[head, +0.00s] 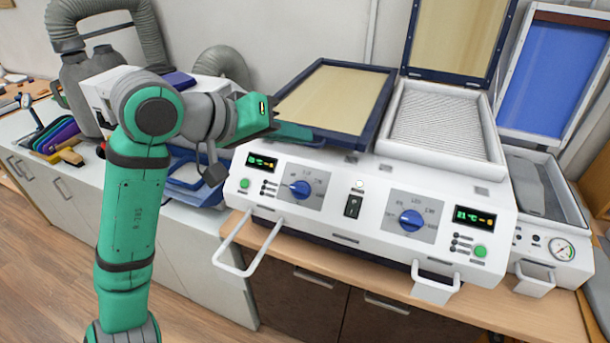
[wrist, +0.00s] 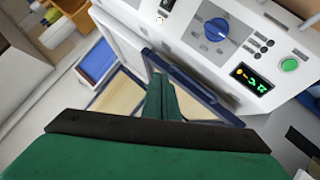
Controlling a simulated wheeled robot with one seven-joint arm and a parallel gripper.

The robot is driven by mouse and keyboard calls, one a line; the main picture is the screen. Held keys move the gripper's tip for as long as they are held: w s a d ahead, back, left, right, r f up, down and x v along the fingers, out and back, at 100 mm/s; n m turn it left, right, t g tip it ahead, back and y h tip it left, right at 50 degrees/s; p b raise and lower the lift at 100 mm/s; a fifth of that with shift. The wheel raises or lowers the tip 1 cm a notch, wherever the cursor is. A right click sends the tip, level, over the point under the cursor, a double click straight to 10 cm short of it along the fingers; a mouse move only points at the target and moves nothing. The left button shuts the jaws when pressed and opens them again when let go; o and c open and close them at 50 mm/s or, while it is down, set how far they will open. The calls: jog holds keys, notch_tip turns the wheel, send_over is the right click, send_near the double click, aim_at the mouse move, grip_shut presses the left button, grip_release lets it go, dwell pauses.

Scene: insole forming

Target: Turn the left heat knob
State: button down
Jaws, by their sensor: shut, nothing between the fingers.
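The left heat knob (head: 300,189) is a round blue dial on a grey panel at the left of the white machine's front. Its pale mark seems to point left in the head view. It also shows near the top of the wrist view (wrist: 215,29), unobstructed. My green gripper (head: 308,132) is shut and empty. It is above and behind the knob, by the near edge of the left dark-framed panel, apart from the knob. In the wrist view, its closed fingers (wrist: 162,90) point up the picture over that frame.
The left display (head: 262,162) and green button (head: 245,183) sit left of the knob. A black rocker switch (head: 353,206) separates it from the right knob (head: 411,220). A white bar handle (head: 247,250) juts out below. The space before the left knob is clear.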

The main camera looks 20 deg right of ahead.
jog(key=d+m+y, duration=0.1)
jog(key=d+y, duration=0.1)
jog(key=m+y, duration=0.1)
jog(key=y, duration=0.5)
send_over(301, 190)
jog(key=w+d, duration=0.3)
jog(key=f, duration=0.9)
jog(key=shift+s, duration=0.2)
jog(key=shift+s+a+f, duration=0.4)
jog(key=shift+f, duration=0.15)
jog(key=shift+s+a+f, duration=0.35)
jog(key=shift+f, duration=0.15)
jog(key=shift+s+a+f, duration=0.2)
jog(key=shift+s+f, duration=0.1)
jog(key=shift+s+d+f+m, duration=0.1)
jog(key=shift+s+d+m, duration=0.1)
jog(key=shift+m, duration=0.8)
